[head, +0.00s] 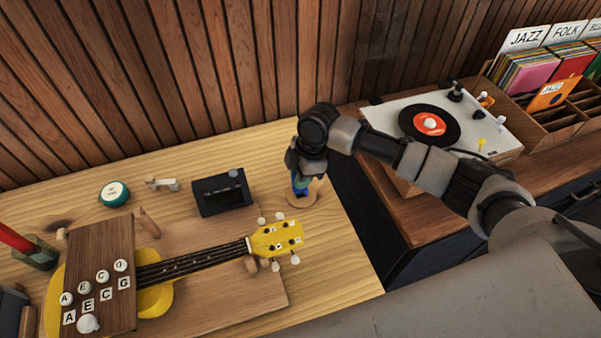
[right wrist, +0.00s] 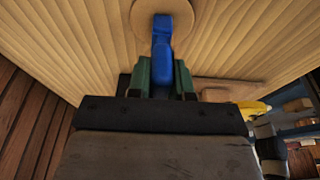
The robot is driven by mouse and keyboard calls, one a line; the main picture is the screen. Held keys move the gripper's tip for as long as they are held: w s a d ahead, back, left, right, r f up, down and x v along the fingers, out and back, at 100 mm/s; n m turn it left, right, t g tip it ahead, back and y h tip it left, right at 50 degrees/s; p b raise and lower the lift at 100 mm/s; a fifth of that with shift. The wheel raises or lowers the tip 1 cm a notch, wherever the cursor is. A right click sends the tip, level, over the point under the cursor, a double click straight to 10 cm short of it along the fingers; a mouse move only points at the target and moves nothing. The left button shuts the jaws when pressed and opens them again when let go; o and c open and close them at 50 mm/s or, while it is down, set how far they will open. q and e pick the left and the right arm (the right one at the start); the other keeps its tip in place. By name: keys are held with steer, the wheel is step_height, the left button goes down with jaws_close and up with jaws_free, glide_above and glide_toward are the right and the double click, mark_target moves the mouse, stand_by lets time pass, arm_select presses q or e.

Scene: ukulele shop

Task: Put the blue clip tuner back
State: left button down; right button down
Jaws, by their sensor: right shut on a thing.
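The blue clip tuner (right wrist: 162,45) is between the fingers of my right gripper (right wrist: 162,75), which is shut on it. In the head view, my right gripper (head: 302,178) points down over a round wooden disc (head: 300,200) near the bench's right end. A bit of the tuner's blue (head: 299,185) shows below the fingers there. In the right wrist view the tuner's far end overlaps the disc (right wrist: 180,8); whether it touches the disc I cannot tell. My left gripper is not in view.
A yellow ukulele (head: 155,299) lies on a wooden board left of the disc. A black box (head: 222,208), a teal round tin (head: 114,194) and a small metal capo-like piece (head: 162,184) stand behind it. A record player (head: 400,104) is on the right counter, past a dark gap.

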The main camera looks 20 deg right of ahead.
steer(key=c, duration=1)
jaws_free()
steer(key=shift+f, duration=0.1)
steer(key=b+v, duration=0.1)
steer(key=v, duration=1.1)
